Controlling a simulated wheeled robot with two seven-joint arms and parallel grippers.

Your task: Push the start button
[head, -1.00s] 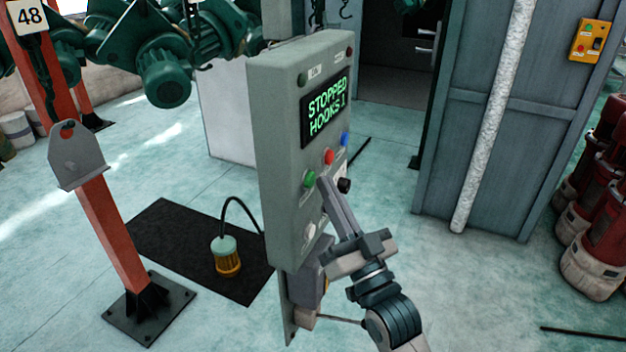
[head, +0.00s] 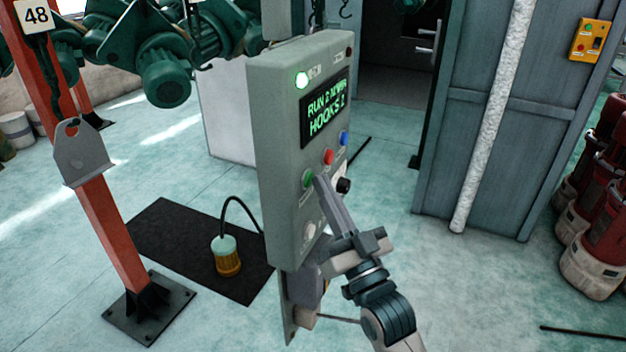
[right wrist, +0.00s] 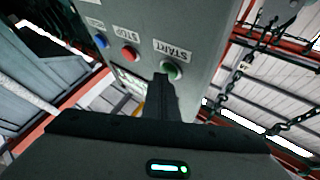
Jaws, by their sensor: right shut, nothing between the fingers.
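The grey control box (head: 276,130) stands upright in the middle of the head view. Its green start button (head: 307,177) is low on the front, left of the red stop button (head: 328,157) and a blue button (head: 344,138). In the right wrist view the fingertips (right wrist: 162,79) partly overlap the green button (right wrist: 172,71), labelled START; contact is hard to tell. My left gripper is out of view.
An orange post (head: 107,225) stands further left, and red cylinders (head: 595,225) at the right.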

